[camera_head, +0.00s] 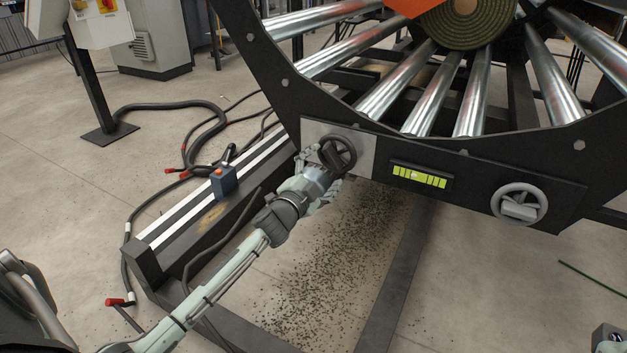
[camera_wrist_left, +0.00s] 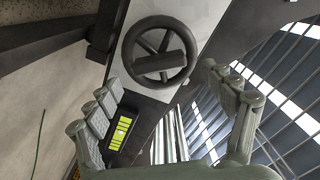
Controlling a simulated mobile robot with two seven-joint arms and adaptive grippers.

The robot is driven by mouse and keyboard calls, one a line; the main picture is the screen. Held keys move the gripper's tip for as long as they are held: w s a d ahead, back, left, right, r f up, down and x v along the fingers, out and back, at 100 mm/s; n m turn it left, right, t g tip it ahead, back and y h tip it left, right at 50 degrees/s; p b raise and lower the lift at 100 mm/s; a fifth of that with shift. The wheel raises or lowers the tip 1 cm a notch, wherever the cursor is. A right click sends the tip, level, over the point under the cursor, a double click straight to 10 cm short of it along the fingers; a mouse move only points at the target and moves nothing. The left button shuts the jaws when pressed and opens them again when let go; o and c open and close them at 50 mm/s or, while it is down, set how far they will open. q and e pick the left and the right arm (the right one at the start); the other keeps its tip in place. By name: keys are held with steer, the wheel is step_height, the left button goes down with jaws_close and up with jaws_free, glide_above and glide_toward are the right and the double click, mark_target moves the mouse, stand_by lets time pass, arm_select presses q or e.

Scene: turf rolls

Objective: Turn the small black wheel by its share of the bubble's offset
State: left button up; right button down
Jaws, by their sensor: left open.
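The small black wheel (camera_head: 338,153) sits on a light grey plate at the left of the machine's dark front panel. It has spokes and a bar across its hub in the left wrist view (camera_wrist_left: 160,65). My left gripper (camera_head: 322,168) is at this wheel. Its two fingers (camera_wrist_left: 165,84) are open, one toward each side of the wheel, and I cannot tell whether they touch it. The yellow-green level (camera_head: 430,178) is right of the wheel; its bubble (camera_head: 414,175) appears slightly left of the middle.
A larger grey handwheel (camera_head: 519,204) is on the same panel, right of the level. Shiny rollers (camera_head: 432,95) and a turf roll (camera_head: 466,22) are above. A blue box (camera_head: 223,181) stands on the side rail, and cables (camera_head: 205,125) lie on the floor.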

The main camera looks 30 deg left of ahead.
arm_select(q)
steer(key=s, duration=0.9)
steer(key=shift+d, duration=0.25)
steer(key=shift+s, duration=0.1)
